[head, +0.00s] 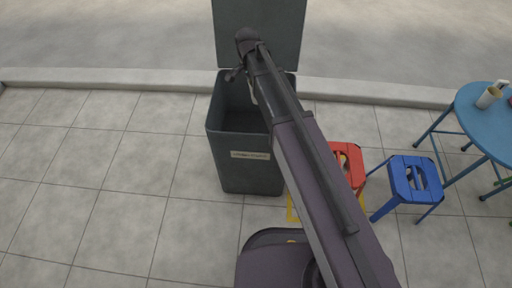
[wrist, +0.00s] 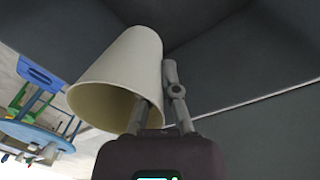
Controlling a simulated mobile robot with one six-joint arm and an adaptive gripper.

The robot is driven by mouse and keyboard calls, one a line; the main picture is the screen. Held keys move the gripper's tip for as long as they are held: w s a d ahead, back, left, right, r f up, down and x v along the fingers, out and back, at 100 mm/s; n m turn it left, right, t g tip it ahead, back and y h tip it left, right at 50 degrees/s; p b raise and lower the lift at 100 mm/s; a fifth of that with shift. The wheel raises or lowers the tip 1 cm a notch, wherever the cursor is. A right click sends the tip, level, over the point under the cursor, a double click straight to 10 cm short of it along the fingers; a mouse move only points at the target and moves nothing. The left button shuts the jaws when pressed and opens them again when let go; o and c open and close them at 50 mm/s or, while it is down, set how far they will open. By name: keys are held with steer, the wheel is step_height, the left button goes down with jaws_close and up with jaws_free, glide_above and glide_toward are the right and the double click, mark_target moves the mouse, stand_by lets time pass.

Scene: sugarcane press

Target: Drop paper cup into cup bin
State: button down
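A cream paper cup (wrist: 118,72) fills the upper left of the wrist view, tilted with its open mouth toward the lower left. My gripper (wrist: 156,90) is shut on the cup's wall, one finger inside the mouth and one outside. In the head view my gripper (head: 236,74) is over the mouth of the dark grey cup bin (head: 236,165). The bin's lid (head: 285,35) stands open at the back, and a pale label is on its front. My arm covers the bin's right side. The held cup is almost wholly hidden behind my arm there.
A red stool (head: 347,155) and a blue stool (head: 415,178) stand right of the bin. Farther right is a blue round table (head: 480,122) with a pale cup (head: 487,98) on it. A kerb (head: 120,79) runs behind. The tiled floor at left is clear.

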steer(key=shift+f+b, duration=0.95)
steer(key=shift+f, duration=0.3)
steer(key=c, duration=0.7)
jaws_free()
steer(key=shift+r, duration=0.15)
step_height(320, 180, up, 6)
steer(key=p, duration=0.6)
steer(key=shift+r+p, duration=0.15)
steer(key=shift+p, duration=0.15)
steer(key=s+d+r+n+p, duration=0.1)
steer(key=d+r+p, duration=0.1)
steer(key=r+p, duration=0.5)
steer(key=s+d+r+n+p, duration=0.1)
steer(key=d+r+p, duration=0.1)
steer(key=r+p, duration=0.6)
steer(key=s+d+r+n+p, duration=0.1)
steer(key=d+r+p, duration=0.2)
steer(key=r+p, duration=0.5)
steer(key=shift+r, duration=0.15)
